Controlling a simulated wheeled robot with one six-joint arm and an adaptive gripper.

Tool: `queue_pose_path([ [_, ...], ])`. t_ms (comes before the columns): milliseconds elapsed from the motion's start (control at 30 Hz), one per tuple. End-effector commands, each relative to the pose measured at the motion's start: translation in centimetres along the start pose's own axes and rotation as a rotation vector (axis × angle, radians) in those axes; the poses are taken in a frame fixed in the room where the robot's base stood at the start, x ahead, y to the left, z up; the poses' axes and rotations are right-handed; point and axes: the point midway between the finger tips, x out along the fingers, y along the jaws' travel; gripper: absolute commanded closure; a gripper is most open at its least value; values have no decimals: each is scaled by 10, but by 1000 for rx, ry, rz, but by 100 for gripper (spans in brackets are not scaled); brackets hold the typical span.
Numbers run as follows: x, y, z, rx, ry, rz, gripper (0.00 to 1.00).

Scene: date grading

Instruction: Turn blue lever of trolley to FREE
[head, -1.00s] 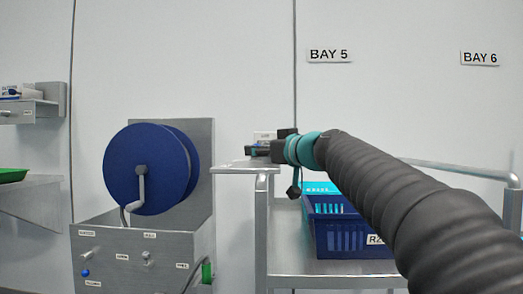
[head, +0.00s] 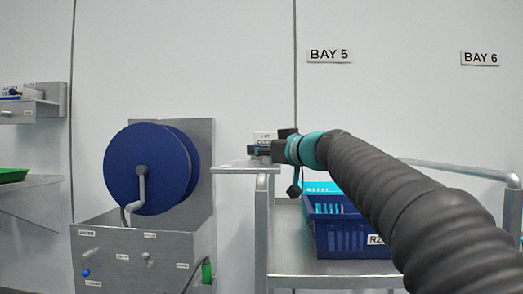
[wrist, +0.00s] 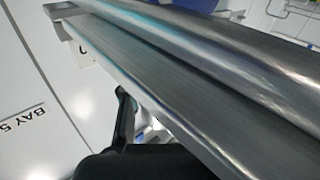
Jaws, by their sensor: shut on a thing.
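The trolley (head: 262,225) is a grey metal frame with shelves and a handrail, standing right of centre in the head view. My gripper (head: 262,151) is at the left end of its top, just above the top plate (head: 238,168). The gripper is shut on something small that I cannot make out. In the wrist view a dark finger (wrist: 125,118) shows beside a large metal bar (wrist: 165,75), which fills much of the picture. The blue lever itself and its FREE marking cannot be made out in either view.
A blue crate (head: 330,235) stands on the trolley's shelf, under my arm. Left of the trolley, a blue reel (head: 125,170) with a crank is mounted above a metal box (head: 130,262). A small white box (head: 264,135) shows behind the gripper.

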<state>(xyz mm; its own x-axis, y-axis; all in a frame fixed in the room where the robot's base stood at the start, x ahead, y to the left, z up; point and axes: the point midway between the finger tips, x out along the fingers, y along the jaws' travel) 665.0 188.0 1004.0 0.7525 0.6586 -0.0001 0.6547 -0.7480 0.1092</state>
Motion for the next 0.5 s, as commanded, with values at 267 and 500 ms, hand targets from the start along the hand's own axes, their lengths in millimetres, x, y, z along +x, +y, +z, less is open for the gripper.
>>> queue_pose_path([
  [267, 0, -3, 1, 1, 19, -186, 100],
  [500, -2, -9, -1, 1, 43, -412, 100],
])
